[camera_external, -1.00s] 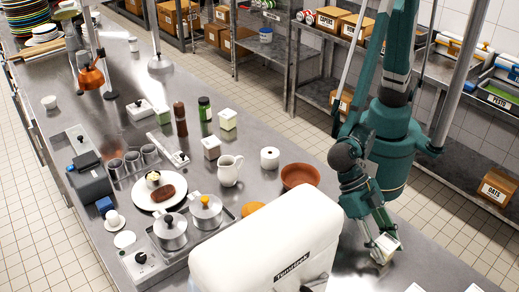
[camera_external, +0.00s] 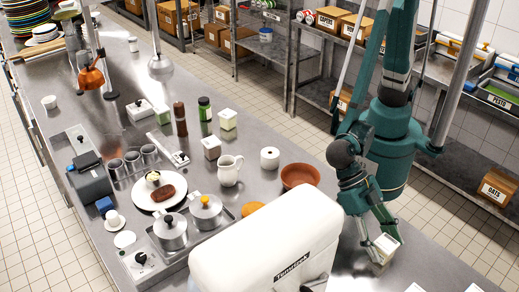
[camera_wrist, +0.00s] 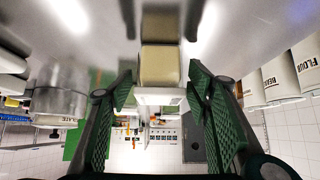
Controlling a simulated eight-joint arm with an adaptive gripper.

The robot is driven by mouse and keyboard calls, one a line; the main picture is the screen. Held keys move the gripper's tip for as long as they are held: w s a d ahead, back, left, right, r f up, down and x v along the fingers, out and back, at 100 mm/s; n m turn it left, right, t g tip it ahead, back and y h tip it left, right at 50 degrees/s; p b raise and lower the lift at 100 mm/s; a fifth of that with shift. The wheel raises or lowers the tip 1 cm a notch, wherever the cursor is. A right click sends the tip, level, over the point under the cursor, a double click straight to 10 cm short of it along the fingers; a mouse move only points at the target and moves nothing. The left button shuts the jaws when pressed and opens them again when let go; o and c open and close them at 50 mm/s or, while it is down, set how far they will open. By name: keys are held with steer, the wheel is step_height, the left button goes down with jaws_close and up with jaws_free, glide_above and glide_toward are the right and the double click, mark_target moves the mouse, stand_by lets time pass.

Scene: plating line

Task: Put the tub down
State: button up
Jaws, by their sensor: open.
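The tub (camera_external: 386,245), a small pale box-like container, is at the right of the steel counter, below my arm. My gripper (camera_external: 378,250) is open with its fingers around the tub. In the wrist view the cream tub (camera_wrist: 160,66) lies between the spread green finger pads of my gripper (camera_wrist: 159,88), with a gap visible on each side. It appears to rest on the shiny counter, where its reflection shows. The external view partly hides its lower side behind a finger.
A large white appliance (camera_external: 262,246) stands left of my gripper. White cards (camera_external: 415,288) lie at the front edge. Bare counter (camera_external: 435,262) lies to the right.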

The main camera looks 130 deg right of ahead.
steer(key=p+v, duration=0.1)
steer(key=v, duration=1)
stand_by(0.8)
steer(key=s+d+r+m+t+h, duration=0.2)
steer(key=s+d+r+m+h, duration=0.1)
steer(key=d, duration=0.7)
steer(key=s+d+r+m+t+h, duration=0.2)
steer(key=s+d+r+m, duration=0.4)
steer(key=d+m, duration=0.3)
steer(key=s+d+r+m+t+h, duration=0.3)
steer(key=s+d+r+m+h, duration=0.1)
steer(key=d, duration=0.7)
steer(key=shift+s+r+m, duration=0.15)
steer(key=shift+s+m, duration=0.7)
steer(key=shift+m, duration=0.15)
steer(key=shift+o, duration=0.9)
